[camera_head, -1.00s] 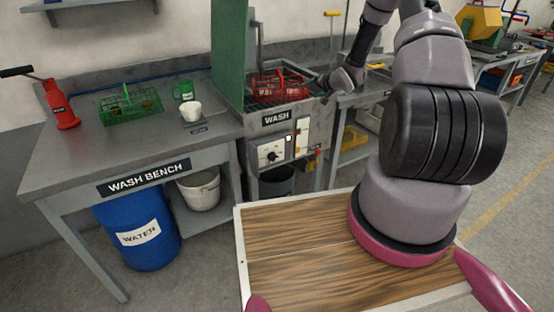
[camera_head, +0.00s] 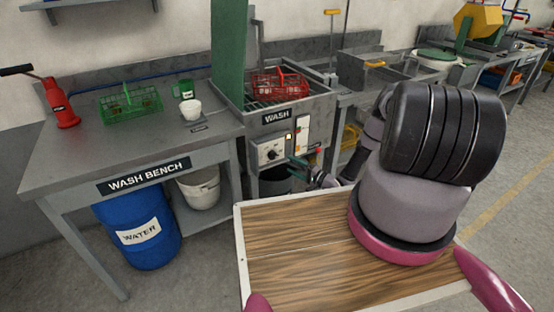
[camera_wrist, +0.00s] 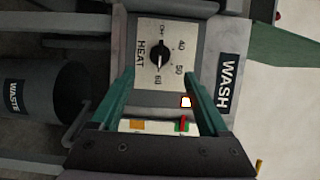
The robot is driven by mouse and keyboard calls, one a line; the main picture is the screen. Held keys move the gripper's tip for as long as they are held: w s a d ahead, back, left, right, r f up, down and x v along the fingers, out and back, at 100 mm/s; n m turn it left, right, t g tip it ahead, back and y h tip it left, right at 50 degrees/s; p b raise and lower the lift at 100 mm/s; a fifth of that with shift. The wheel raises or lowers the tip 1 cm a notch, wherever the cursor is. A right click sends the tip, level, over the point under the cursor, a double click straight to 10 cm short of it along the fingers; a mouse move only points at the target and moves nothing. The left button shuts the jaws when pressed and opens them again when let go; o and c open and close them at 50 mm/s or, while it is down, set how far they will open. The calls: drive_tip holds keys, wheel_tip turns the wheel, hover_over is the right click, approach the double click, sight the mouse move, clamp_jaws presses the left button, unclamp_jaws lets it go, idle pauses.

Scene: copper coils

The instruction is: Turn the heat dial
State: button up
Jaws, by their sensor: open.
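The heat dial is a black knob (camera_head: 270,153) on a pale plate at the front of the wash station. In the wrist view the heat dial (camera_wrist: 159,53) has OFF, 40, 50 and 60 around it and the word HEAT beside it. Its bar lies roughly along the line between OFF and 60, with a pale mark on the 60 side. My gripper (camera_head: 298,162) is just right of the dial in the head view. In the wrist view my gripper (camera_wrist: 160,72) is open, its green fingers on either side of the dial plate, with nothing between them touching.
A small lit indicator (camera_wrist: 186,101) sits beside the dial plate. A red basket (camera_head: 280,83) rests in the wash station above. A dark waste bin (camera_head: 274,182) stands below the panel. The wash bench (camera_head: 60,170) is to the left.

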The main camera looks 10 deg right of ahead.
sight(275, 157)
drive_tip(key=x, duration=0.9)
drive_tip(key=shift+s, duration=0.1)
clamp_jaws()
